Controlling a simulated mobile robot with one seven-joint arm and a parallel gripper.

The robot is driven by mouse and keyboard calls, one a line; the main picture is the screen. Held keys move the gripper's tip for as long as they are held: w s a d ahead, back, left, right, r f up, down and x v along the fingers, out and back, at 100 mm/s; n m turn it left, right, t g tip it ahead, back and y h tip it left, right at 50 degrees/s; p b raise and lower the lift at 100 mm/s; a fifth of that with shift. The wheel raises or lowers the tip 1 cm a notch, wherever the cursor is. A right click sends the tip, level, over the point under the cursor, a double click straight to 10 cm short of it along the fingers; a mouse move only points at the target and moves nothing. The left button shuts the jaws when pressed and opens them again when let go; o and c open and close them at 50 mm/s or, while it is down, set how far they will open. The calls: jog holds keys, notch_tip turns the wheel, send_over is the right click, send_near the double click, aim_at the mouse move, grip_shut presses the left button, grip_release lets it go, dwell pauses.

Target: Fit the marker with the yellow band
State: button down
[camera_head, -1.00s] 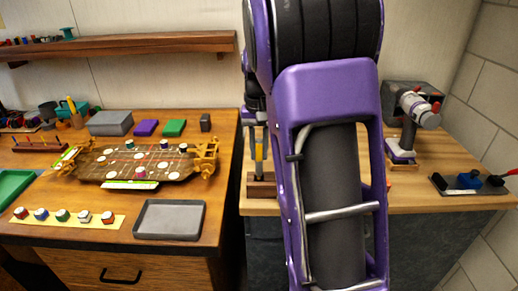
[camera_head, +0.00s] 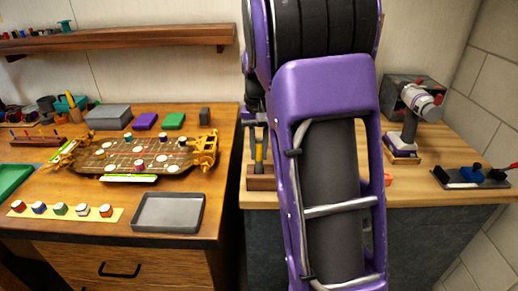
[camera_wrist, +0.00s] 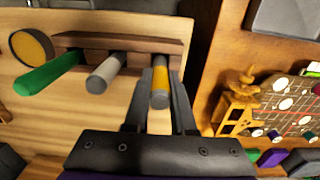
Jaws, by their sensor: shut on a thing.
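A grey-ended rod with a yellow band (camera_wrist: 161,76) stands at a small wooden rack in the wrist view. My gripper (camera_wrist: 161,90) has one finger on each side of it and is shut on it. The rod also shows as a yellow upright piece (camera_head: 259,149) over the wooden rack (camera_head: 261,182) in the head view. I cannot tell whether it is lifted clear of the rack. The ornate board (camera_head: 112,167) lies on the left bench with small coloured markers and white round spots. My arm hides much of the right bench in the head view.
A green rod (camera_wrist: 50,72) and a grey rod (camera_wrist: 106,70) stand beside the yellow-banded one. A grey tray (camera_head: 168,226) and a yellow strip (camera_head: 90,217) with several colour-topped pieces lie at the left bench's front. A drill (camera_head: 411,115) stands right of my arm.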

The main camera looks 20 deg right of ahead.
jog(key=shift+f+b, duration=0.45)
jog(key=shift+f, duration=0.35)
jog(key=c, duration=0.7)
grip_release()
jog(key=shift+r, duration=0.15)
notch_tip(320, 180, up, 17)
jog(key=p, duration=0.3)
jog(key=shift+r, duration=0.1)
